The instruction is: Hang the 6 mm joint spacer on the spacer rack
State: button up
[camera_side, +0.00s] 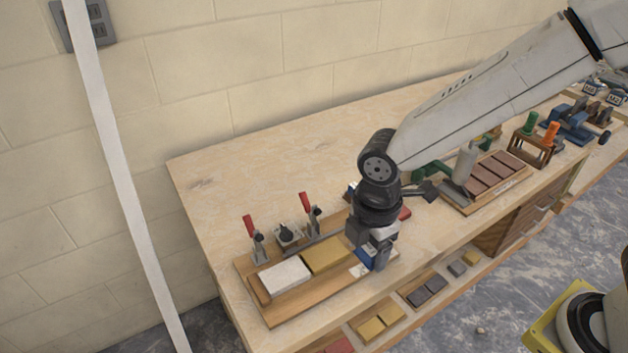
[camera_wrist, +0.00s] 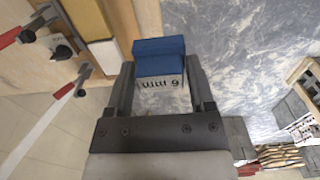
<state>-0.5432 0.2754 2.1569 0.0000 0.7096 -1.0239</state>
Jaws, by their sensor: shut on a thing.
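The 6 mm joint spacer (camera_wrist: 160,58) is a blue block with a pale face marked "6 mm", which reads upside down in the wrist view. My gripper (camera_wrist: 160,88) is shut on it, one finger on each side. In the side view the blue spacer (camera_side: 366,257) shows low between the fingers of my gripper (camera_side: 373,250), at the right end of the wooden board. I cannot tell there whether the spacer touches the board. I cannot pick out the spacer rack for certain in either view.
The wooden board (camera_side: 283,312) carries a white block (camera_side: 284,276), a yellow block (camera_side: 326,255) and red-handled clamps (camera_side: 310,212). A tray of brown bricks (camera_side: 490,178) lies to the right. A shelf below holds small blocks. The bench's back left is clear.

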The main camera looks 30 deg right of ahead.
dwell(0.4)
jog(key=shift+w+d, duration=0.15)
jog(key=shift+w, duration=0.4)
jog(key=w+d+f, duration=0.2)
jog(key=w+d, duration=0.5)
jog(key=w, duration=0.6)
jog(key=w+d+f, duration=0.1)
jog(key=w+d, duration=0.2)
jog(key=d, duration=0.2)
jog(key=w+d+f, duration=0.2)
jog(key=w+d, duration=0.2)
jog(key=d, duration=0.1)
jog(key=w+d+f, duration=0.2)
jog(key=w+d, duration=0.1)
jog(key=d, duration=0.3)
jog(key=shift+w, duration=0.25)
jog(key=shift+f, duration=0.1)
jog(key=shift+f, duration=3.15)
jog(key=shift+f, duration=0.1)
